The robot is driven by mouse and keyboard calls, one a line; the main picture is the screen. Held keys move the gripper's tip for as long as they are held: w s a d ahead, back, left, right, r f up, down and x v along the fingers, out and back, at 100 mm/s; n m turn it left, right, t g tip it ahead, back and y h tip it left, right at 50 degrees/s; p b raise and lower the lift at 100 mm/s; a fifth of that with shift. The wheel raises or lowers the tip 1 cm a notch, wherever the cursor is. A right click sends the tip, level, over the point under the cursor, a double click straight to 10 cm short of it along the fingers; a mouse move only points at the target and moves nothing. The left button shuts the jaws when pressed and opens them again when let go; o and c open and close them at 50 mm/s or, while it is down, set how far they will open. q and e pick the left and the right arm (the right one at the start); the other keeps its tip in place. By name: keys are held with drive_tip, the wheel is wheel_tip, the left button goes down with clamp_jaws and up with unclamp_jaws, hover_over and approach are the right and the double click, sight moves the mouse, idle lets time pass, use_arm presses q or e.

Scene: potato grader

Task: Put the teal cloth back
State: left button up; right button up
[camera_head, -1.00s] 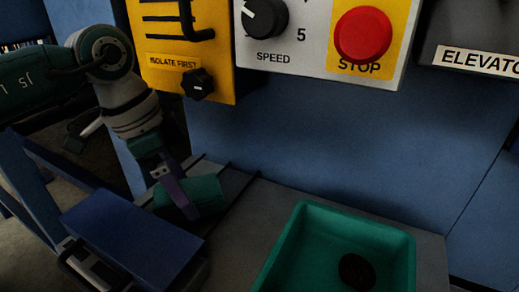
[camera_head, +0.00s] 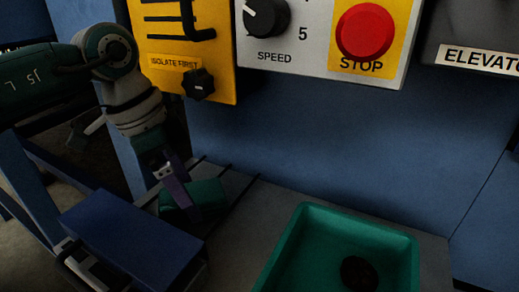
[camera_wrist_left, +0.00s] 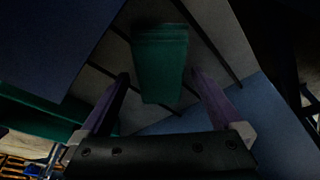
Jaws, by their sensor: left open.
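The teal cloth (camera_head: 208,194), a folded or rolled bundle, lies on the grey ledge between dark strips in the head view. It also shows in the left wrist view (camera_wrist_left: 160,62), ahead of and between the purple fingers. My left gripper (camera_head: 180,196) points down at the cloth, and its near finger hides part of it. In the left wrist view the fingers of my left gripper (camera_wrist_left: 160,98) are spread, with gaps on both sides of the cloth. I cannot tell whether they touch it. My right gripper is not in view.
A blue box (camera_head: 130,238) stands just left of the cloth. A green tray (camera_head: 300,232) with a dark lump (camera_head: 358,272) is to the right. Behind are the yellow isolator panel (camera_head: 160,82) and the red stop button (camera_head: 364,30). Bare ledge lies between cloth and tray.

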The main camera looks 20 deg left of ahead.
sight(168, 197)
use_arm(q)
drive_tip(key=p+v, duration=0.4)
drive_tip(key=v, duration=0.7)
drive_tip(key=shift+r, duration=0.1)
